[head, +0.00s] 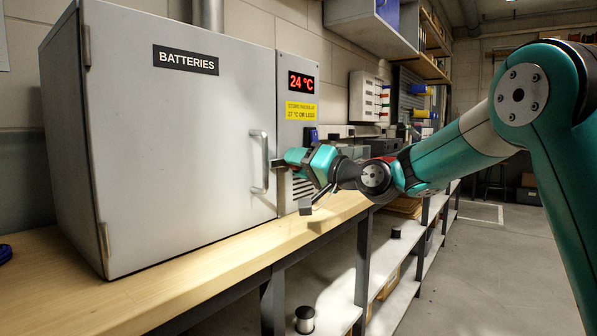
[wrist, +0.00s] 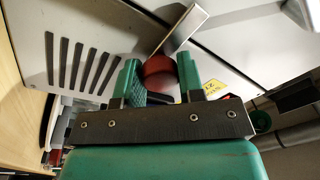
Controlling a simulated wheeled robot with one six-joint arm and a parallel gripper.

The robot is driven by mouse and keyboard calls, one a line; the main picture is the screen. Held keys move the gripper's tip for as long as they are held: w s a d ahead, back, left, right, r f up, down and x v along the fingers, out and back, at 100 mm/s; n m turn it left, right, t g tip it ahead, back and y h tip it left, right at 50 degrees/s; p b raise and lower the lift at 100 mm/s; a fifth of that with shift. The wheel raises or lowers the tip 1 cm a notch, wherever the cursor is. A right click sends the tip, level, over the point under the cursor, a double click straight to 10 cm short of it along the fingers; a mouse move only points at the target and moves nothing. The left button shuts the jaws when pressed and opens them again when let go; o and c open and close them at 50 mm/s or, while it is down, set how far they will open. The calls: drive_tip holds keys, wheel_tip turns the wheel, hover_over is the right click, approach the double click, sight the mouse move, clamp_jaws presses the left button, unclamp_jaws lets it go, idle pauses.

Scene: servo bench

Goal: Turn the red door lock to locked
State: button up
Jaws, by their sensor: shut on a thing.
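The red door lock (wrist: 158,72) is a round red knob on the panel beside the door. In the wrist view it sits between my gripper's two green fingers (wrist: 160,80), which are shut on it. A flat grey bar (wrist: 182,28) runs out from the knob and appears to reach across the seam to the door. In the head view my gripper (head: 284,160) is at the panel, just right of the door's edge, and hides most of the lock. The grey cabinet door (head: 180,150), marked BATTERIES, looks closed, with its upright handle (head: 259,162) left of my gripper.
The panel above my gripper carries a red 24 °C display (head: 301,82) and a yellow sign (head: 301,111). Vent slots (wrist: 80,65) lie near the lock. The cabinet stands on a wooden bench (head: 190,262). Open floor (head: 470,270) lies to the right.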

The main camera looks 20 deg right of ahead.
idle(0.4)
drive_tip(key=o, duration=0.9)
drive_tip(key=shift+s, duration=0.1)
drive_tip(key=b+v, duration=0.2)
drive_tip(key=v, duration=1.5)
drive_tip(key=shift+s, duration=0.15)
